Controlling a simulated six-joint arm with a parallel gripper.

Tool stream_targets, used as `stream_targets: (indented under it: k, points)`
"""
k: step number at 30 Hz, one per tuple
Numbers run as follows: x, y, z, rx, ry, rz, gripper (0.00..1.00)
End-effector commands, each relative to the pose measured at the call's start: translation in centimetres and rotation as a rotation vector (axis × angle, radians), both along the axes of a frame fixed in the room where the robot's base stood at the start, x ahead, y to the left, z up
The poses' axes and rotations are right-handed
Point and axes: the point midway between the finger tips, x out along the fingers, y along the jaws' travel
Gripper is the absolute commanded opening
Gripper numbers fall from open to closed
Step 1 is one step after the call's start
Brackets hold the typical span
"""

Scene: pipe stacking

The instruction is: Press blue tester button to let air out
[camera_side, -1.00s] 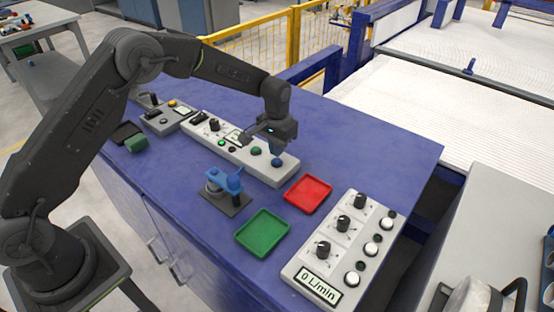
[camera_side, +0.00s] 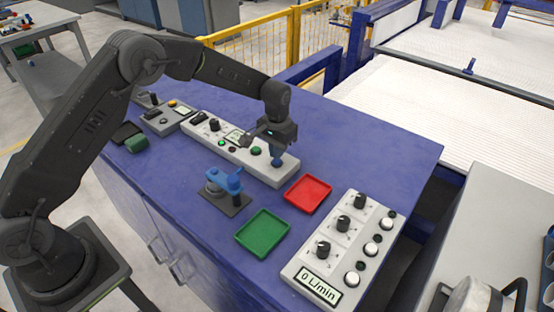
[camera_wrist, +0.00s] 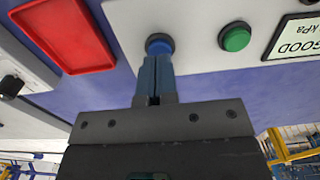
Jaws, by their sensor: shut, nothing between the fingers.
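The blue button (camera_wrist: 160,42) sits near the end of the grey tester panel (camera_side: 225,150), beside a green button (camera_wrist: 235,37). My gripper (camera_wrist: 157,60) is shut and empty, its blue fingers together. In the wrist view the fingertips overlap the lower edge of the blue button. I cannot tell whether the button is pressed in.
A red tray (camera_side: 308,194) and a green tray (camera_side: 262,233) lie in front of the panel. A blue fixture (camera_side: 226,182) stands left of them. A flow panel (camera_side: 343,245) showing 0 L/min is at the right. Bare blue table lies beyond the panel.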

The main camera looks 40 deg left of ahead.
Motion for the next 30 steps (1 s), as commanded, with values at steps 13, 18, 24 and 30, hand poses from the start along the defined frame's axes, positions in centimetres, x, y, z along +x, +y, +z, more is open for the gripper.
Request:
stream_targets:
  k: [13,18,24,30]
  points:
    - [0.0,0.0,-0.9,0.000,0.001,0.000,0.00]
    - [0.0,0.0,-1.2,0.000,0.000,0.000,0.00]
    - [0.0,0.0,-1.6,0.000,0.000,0.000,0.00]
    - [0.0,0.0,-1.8,0.000,0.001,0.000,0.00]
